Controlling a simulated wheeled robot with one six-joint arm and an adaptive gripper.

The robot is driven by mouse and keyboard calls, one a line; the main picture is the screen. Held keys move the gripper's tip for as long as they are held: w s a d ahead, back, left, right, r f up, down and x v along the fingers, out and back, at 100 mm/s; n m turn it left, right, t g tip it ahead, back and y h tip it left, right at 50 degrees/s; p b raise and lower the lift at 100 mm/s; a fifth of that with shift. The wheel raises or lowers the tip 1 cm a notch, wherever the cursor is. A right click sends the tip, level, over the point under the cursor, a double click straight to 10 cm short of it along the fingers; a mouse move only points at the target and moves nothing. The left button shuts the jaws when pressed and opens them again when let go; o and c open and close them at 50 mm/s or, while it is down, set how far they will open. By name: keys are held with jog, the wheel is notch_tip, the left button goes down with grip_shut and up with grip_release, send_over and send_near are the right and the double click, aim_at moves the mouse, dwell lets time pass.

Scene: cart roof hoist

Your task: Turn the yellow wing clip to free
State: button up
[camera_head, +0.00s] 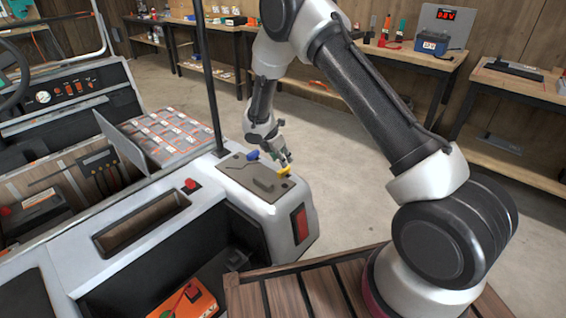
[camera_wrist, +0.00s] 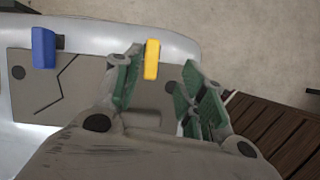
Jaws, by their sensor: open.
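The yellow wing clip (camera_head: 284,170) sits at the far right corner of a grey-brown plate (camera_head: 236,170) on the cart's white rear deck. In the wrist view the yellow wing clip (camera_wrist: 152,59) stands lengthwise up the picture, between the lines of my gripper's fingers and nearer the left one. My gripper (camera_wrist: 162,75) is open with green finger pads, one on each side of the clip; I cannot tell whether a pad touches it. In the head view my gripper (camera_head: 283,160) is right above the clip. A blue wing clip (camera_wrist: 44,48) sits on the plate's left part.
A dark upright post (camera_head: 208,75) rises from the deck left of the plate. A red button (camera_head: 190,184) and a recessed slot (camera_head: 140,225) lie on the deck further left. A red tail lamp (camera_head: 300,225) is on the cart's end. Workbenches (camera_head: 430,60) stand behind open floor.

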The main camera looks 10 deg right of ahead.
aim_at(284, 172)
jog(key=shift+w+a+f+n, duration=0.1)
jog(key=shift+w+a+n, duration=0.2)
jog(key=shift+n, duration=0.2)
jog(key=shift+a+n, duration=0.1)
jog(key=shift+n, duration=0.2)
jog(key=shift+f, duration=0.1)
jog(key=x, duration=0.7)
jog(key=shift+w+f, duration=0.15)
jog(key=shift+f, duration=0.15)
grip_shut()
